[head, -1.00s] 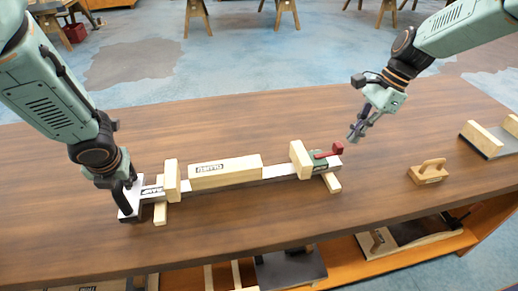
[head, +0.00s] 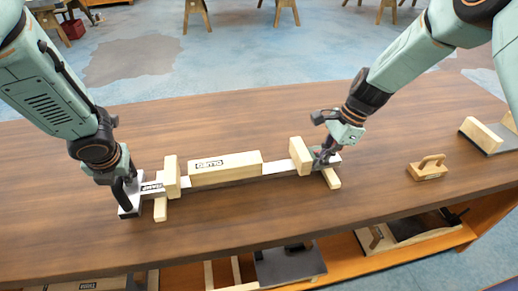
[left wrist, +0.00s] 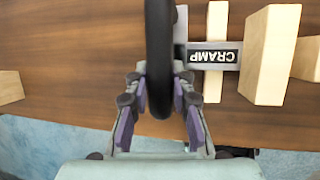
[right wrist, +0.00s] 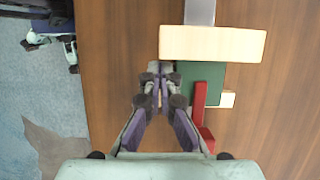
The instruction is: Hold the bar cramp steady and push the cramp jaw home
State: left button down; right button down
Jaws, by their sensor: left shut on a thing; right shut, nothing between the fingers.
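The bar cramp's grey metal bar (head: 278,170) lies across the bench, labelled CRAMP near its left end (left wrist: 228,57). My left gripper (head: 128,185) is shut on the black handle (left wrist: 159,60) at that end. A long wooden piece (head: 226,168) lies along the bar between a left upright wood block (head: 171,177) and a right one (head: 301,155). The green cramp jaw (right wrist: 205,80) with a red lever (right wrist: 199,115) is against or very near the right block's outer side. My right gripper (right wrist: 160,80) is shut and empty beside the jaw, largely hiding it in the head view.
Small wooden battens (head: 160,210) lie under the bar. A wooden float-like tool (head: 428,168) and a dark board with wood blocks (head: 488,140) stand to the right. The bench (head: 240,120) is clear behind the cramp. A lower shelf (head: 345,260) holds other items.

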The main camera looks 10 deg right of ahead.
jog(key=shift+a, duration=0.1)
jog(key=a, duration=1.2)
jog(key=shift+s+a, duration=0.1)
jog(key=shift+a, duration=0.1)
pick_arm(q)
jog(key=shift+d+r, duration=0.1)
pick_arm(e)
jog(key=shift+a, duration=0.45)
